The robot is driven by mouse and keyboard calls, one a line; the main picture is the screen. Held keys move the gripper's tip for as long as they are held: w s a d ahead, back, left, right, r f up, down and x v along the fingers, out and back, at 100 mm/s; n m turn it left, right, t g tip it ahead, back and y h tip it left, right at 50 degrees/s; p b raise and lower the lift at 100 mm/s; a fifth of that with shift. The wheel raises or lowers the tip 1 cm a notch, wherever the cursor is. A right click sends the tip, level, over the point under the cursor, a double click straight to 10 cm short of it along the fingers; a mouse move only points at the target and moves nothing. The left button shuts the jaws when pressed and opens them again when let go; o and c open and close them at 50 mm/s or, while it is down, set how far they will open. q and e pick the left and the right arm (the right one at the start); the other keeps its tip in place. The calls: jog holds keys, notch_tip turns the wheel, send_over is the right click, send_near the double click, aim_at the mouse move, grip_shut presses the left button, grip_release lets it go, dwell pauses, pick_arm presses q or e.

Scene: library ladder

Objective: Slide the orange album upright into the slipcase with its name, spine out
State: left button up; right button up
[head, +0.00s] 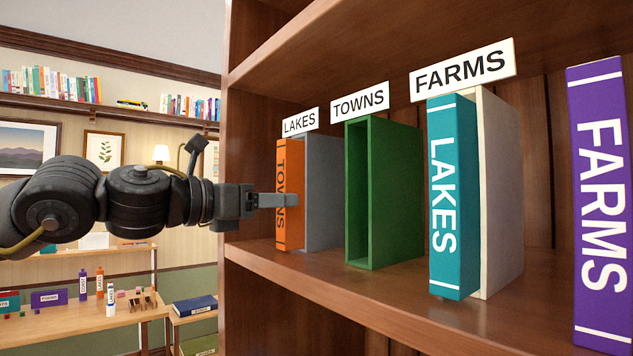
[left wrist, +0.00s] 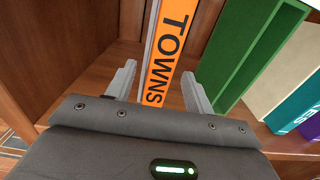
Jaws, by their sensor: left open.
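The orange album (head: 281,225), with TOWNS on its spine, stands upright in the grey slipcase (head: 324,190) under the LAKES sign (head: 300,122). Its spine faces out and also shows in the left wrist view (left wrist: 166,50). The green slipcase (head: 397,195) under the TOWNS sign (head: 360,103) is empty. My left gripper (head: 283,200) is at the orange spine. In the left wrist view its open fingers (left wrist: 160,90) lie on either side of the spine; I cannot tell whether they touch it. My right gripper is out of view.
The teal LAKES album (head: 452,205) stands in the white slipcase (head: 500,190) under the FARMS sign (head: 462,70). A purple FARMS album (head: 601,200) stands at the right. The shelf board (head: 335,283) is clear in front of the green slipcase. The bookcase's side panel (head: 247,140) is close to the left gripper.

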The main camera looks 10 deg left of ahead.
pick_arm(q)
jog(key=x, duration=0.2)
jog(key=shift+w+d+p, duration=0.25)
jog(key=shift+p, duration=0.05)
jog(key=shift+s+a, duration=0.1)
jog(key=shift+s, duration=0.05)
jog(key=shift+a, duration=0.1)
jog(key=shift+c, duration=1)
grip_shut()
